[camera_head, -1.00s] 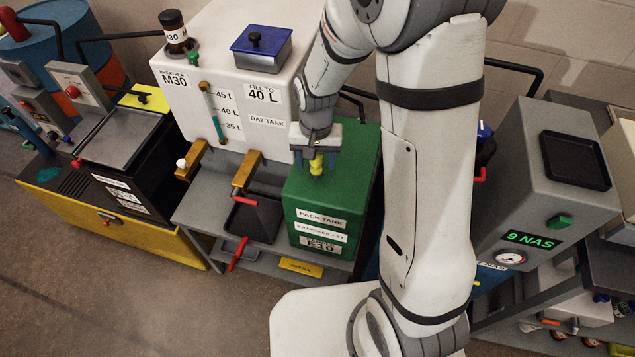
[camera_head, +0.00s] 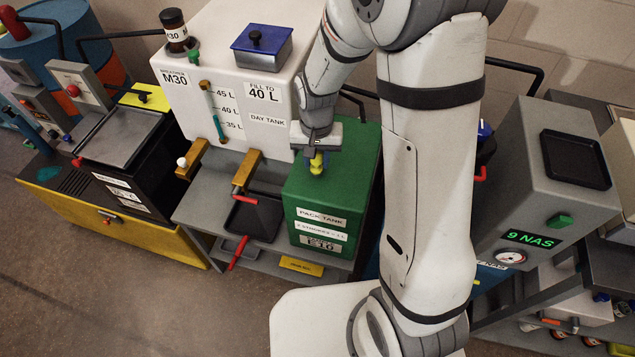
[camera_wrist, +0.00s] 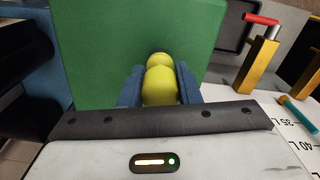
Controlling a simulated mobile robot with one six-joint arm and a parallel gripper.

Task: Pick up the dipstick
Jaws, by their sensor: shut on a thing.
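The dipstick shows as a yellow rounded handle (camera_head: 316,163) at the top of the green pack tank (camera_head: 300,192). In the wrist view the yellow handle (camera_wrist: 160,84) sits between the two blue fingers. My gripper (camera_head: 317,157) is over the tank top and is shut on the handle, with a finger at each side of it. The gripper also shows in the wrist view (camera_wrist: 158,88). Any rod below the handle is hidden, so I cannot tell how far it sits in the tank.
The white day tank (camera_head: 225,115) stands just left and behind, with brass taps (camera_head: 246,172) and a red-handled valve over a black tray (camera_head: 255,218). A grey unit reading 9 NAS (camera_head: 540,180) stands at the right. The floor (camera_head: 110,290) at the front left is clear.

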